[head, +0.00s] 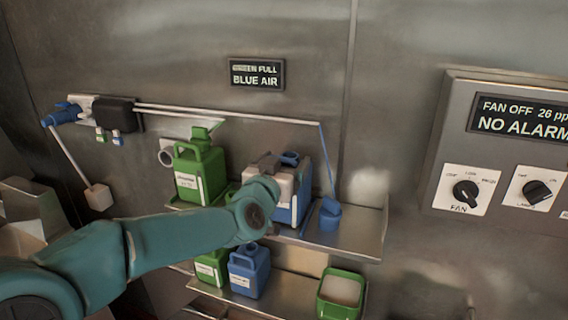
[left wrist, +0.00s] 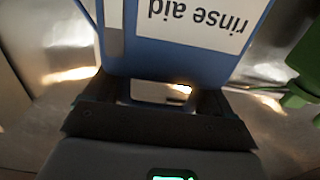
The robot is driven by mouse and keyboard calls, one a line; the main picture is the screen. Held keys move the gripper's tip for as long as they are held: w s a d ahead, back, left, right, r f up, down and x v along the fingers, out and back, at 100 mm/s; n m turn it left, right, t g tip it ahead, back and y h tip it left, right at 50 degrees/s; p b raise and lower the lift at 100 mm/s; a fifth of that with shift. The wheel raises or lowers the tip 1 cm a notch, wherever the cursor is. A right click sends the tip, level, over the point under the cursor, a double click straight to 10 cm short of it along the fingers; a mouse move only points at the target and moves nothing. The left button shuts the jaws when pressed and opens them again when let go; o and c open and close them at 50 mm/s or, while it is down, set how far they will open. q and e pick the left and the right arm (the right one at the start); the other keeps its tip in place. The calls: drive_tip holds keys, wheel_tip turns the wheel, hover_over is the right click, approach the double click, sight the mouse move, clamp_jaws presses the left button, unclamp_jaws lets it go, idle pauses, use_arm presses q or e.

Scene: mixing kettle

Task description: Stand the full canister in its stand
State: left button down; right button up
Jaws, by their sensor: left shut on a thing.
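A blue canister (head: 305,188) is at the upper shelf, partly hidden behind my left gripper (head: 272,172). In the left wrist view the blue canister (left wrist: 178,58) fills the top, with a white label reading "rinse aid" upside down. My left gripper (left wrist: 152,112) is shut on its handle. I cannot tell whether the canister rests on the shelf, and its stand is not clearly visible. A green canister (head: 198,175) stands to its left with a green fitting (head: 203,134) at its top. My right gripper is out of view.
A blue fitting (head: 330,214) is at the upper shelf (head: 358,232), right of the canister. The lower shelf (head: 283,290) holds a green canister (head: 210,268), a blue canister (head: 248,270) and an open-topped green container (head: 340,295). A wall sign (head: 256,74) reads "BLUE AIR". A fan panel (head: 500,150) is right.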

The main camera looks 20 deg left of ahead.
use_arm(q)
drive_tip(key=shift+r, duration=0.1)
drive_tip(key=shift+c, duration=0.8)
unclamp_jaws()
drive_tip(key=shift+o, duration=0.8)
drive_tip(key=shift+s, duration=0.15)
drive_tip(key=shift+d+f, duration=0.1)
drive_tip(key=shift+f, duration=0.15)
